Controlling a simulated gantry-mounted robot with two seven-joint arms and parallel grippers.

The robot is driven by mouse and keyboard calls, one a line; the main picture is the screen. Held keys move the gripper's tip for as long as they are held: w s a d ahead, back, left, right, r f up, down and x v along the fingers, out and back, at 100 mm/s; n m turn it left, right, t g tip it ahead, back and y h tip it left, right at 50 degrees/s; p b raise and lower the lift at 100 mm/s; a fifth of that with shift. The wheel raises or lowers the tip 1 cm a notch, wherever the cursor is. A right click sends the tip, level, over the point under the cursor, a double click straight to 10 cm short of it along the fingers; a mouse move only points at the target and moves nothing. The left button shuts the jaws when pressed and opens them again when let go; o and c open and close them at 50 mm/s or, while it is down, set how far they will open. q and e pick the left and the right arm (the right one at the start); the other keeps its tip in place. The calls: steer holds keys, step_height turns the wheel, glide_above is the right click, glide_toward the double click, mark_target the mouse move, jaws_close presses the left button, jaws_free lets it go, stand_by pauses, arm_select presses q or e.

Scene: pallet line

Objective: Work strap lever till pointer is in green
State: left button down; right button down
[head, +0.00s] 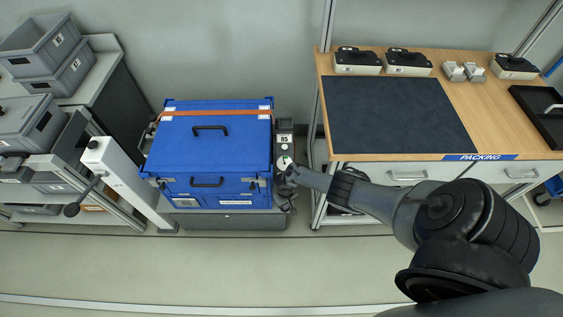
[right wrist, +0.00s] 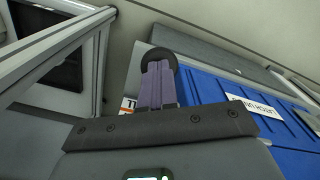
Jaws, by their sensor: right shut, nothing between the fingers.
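A blue case (head: 200,150) sits on a low grey stand with an orange strap (head: 215,112) across its lid. At its right is a grey strap unit (head: 284,140) labelled R5 with a small round gauge (head: 284,162). A little green shows on the gauge, but its pointer is too small to read. My right gripper (head: 290,172) is at the unit, just below the gauge. In the right wrist view its fingers (right wrist: 158,92) are shut, with a black round knob (right wrist: 158,58) at their tips. Whether they touch it I cannot tell. My left gripper is out of view.
A white post (head: 118,172) with a black-knobbed crank (head: 72,209) stands left of the case. Grey bins (head: 40,45) fill the left shelves. A packing bench (head: 460,105) with a dark mat (head: 400,115) stands close on the right. The floor in front is clear.

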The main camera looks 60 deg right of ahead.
step_height(320, 180, up, 8)
steer(key=p, duration=0.6)
steer(key=shift+w+d+f, duration=0.2)
steer(key=shift+w+d, duration=0.05)
steer(key=shift+d, duration=0.2)
step_height(320, 180, up, 5)
steer(key=p, duration=0.5)
